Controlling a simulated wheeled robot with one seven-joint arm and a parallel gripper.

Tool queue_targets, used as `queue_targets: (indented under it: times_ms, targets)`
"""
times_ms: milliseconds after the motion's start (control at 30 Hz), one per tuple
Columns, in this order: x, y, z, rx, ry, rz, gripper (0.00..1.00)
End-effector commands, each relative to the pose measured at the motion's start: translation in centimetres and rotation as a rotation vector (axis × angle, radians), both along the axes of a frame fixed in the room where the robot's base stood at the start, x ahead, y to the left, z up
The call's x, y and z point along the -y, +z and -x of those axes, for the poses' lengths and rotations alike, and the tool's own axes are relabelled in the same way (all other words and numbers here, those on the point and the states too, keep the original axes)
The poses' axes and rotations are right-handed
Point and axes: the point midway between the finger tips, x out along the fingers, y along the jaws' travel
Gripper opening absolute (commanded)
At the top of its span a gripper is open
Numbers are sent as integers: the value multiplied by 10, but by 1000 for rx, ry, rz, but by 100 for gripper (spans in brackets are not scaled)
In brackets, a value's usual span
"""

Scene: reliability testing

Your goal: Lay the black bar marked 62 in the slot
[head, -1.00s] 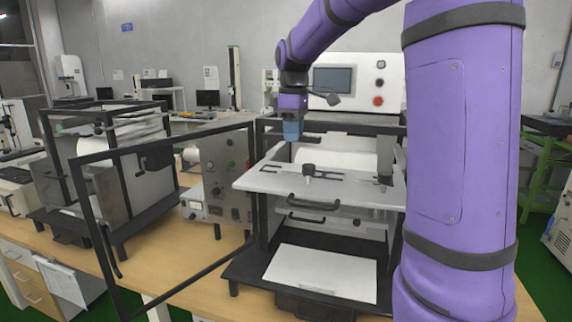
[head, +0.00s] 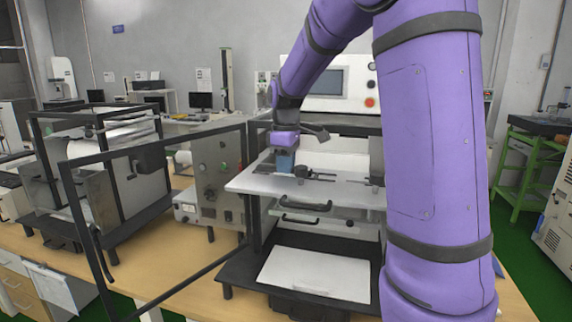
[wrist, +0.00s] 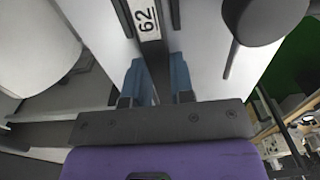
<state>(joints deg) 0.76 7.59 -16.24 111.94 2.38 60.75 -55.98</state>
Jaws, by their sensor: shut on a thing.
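My gripper (head: 285,162) is low over the near left part of a white plate (head: 255,182) in the machine. In the wrist view its blue fingers (wrist: 157,82) are shut on the black bar (wrist: 153,50), whose white label reads 62 (wrist: 146,20). The bar runs away from the fingers, over the white plate. Dark strips (wrist: 124,17) lie along both sides of it, apparently the edges of the slot. I cannot tell whether the bar is inside the slot or just above it. In the head view the bar is mostly hidden.
A dark knob (wrist: 262,18) stands right of the bar in the wrist view. The open door frame (head: 160,148) reaches out left of the plate. A white panel (head: 315,274) lies below. A control box (head: 212,180) stands left.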

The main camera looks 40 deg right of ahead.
Motion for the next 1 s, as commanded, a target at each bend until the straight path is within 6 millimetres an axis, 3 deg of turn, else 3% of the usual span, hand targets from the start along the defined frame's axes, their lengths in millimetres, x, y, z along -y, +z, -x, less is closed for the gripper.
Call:
queue_targets:
  times_ms: [33,67,167,567,1000]
  targets:
    - [0,-2,0,-1,0,0,0]
    - [0,-2,0,-1,0,-1,27]
    - [0,-1,0,-1,0,-1,48]
    - [0,7,0,0,0,0,48]
    - [0,88,0,3,0,0,48]
